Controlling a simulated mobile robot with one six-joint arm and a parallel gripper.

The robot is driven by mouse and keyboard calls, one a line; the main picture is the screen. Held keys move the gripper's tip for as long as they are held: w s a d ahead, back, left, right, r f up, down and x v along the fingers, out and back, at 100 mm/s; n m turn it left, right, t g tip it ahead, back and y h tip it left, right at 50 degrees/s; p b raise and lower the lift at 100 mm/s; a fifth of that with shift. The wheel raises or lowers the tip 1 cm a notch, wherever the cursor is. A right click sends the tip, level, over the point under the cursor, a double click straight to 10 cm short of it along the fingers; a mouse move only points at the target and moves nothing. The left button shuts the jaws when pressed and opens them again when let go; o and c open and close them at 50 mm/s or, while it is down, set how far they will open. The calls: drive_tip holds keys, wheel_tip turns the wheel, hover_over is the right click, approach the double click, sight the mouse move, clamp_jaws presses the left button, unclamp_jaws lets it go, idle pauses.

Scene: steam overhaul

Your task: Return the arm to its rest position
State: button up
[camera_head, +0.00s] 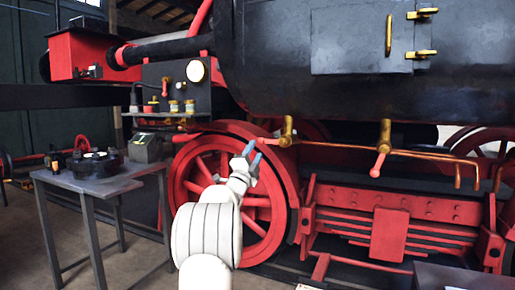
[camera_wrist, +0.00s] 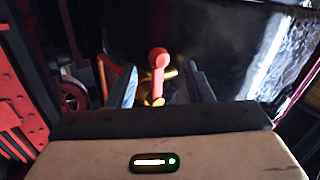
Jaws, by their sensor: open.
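My arm reaches up in the head view, in front of the red spoked wheel (camera_head: 262,205). My gripper (camera_head: 252,156) is open, with its blue-tipped fingers just left of and slightly below a red valve handle (camera_head: 272,141) on a brass valve (camera_head: 288,128). In the wrist view, my gripper's two fingers (camera_wrist: 165,92) stand apart. The red handle (camera_wrist: 158,62) shows in the gap between them, with brass parts behind it. I cannot tell whether its end lies between the fingers or beyond them. The jaws hold nothing that I can see.
A second brass valve (camera_head: 384,140) with a red handle stands to the right. The black boiler (camera_head: 350,90) overhangs above. A grey table (camera_head: 75,182) with a round black part (camera_head: 95,164) stands at left. Open floor (camera_head: 120,265) lies at lower left.

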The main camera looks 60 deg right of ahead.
drive_tip(key=shift+a+f, duration=0.35)
drive_tip(key=shift+a, duration=0.25)
